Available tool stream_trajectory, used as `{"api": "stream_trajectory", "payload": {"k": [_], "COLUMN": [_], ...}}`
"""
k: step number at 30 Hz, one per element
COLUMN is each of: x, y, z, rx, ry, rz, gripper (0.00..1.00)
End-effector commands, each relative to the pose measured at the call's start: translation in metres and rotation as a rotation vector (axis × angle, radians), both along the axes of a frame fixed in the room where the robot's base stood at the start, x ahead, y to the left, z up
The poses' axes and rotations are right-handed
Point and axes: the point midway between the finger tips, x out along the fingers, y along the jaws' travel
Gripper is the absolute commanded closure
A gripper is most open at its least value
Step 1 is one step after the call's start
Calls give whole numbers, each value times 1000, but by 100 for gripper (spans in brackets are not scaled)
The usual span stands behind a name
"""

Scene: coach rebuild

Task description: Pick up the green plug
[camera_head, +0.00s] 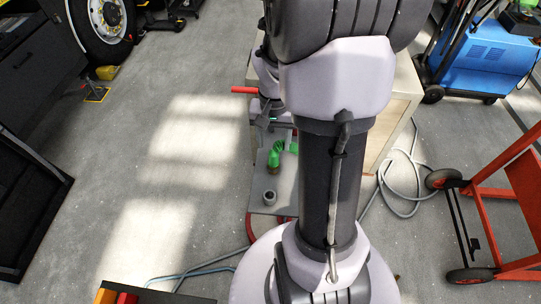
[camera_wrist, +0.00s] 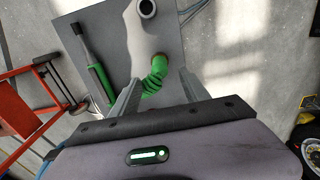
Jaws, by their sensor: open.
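The green plug (camera_wrist: 155,80) is a curved, ribbed green piece with a brownish end, on a grey top. In the wrist view it shows between the two fingers of my gripper (camera_wrist: 159,78), which are apart on either side of it. I cannot tell whether either finger touches it. In the head view the plug (camera_head: 276,153) shows just below my gripper (camera_head: 263,120), left of my arm. My arm hides part of the grey top there.
The grey top (camera_wrist: 93,35) also holds a green-handled tool (camera_wrist: 100,80) and a round hollow metal fitting (camera_wrist: 147,8). A red hand truck (camera_head: 500,205) and a blue machine (camera_head: 487,62) stand at right. A cable (camera_head: 405,190) lies on the floor. Left floor is mostly clear.

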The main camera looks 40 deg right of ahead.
Motion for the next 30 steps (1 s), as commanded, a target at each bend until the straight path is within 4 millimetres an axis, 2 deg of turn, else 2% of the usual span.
{"api": "stream_trajectory", "payload": {"k": [1, 5, 12, 20, 28, 30], "x": [0, -1, -2, -1, -1, -1], "y": [0, 0, 0, 0, 0, 0], "z": [-10, -24, -68, -71, -71, -71], "rx": [2, 1, 2, -1, 0, 0], "ry": [1, 1, 1, -2, -1, -1], "rz": [0, 1, 1, 1, 1, 1], "gripper": [46, 46, 46, 46, 99, 100]}}
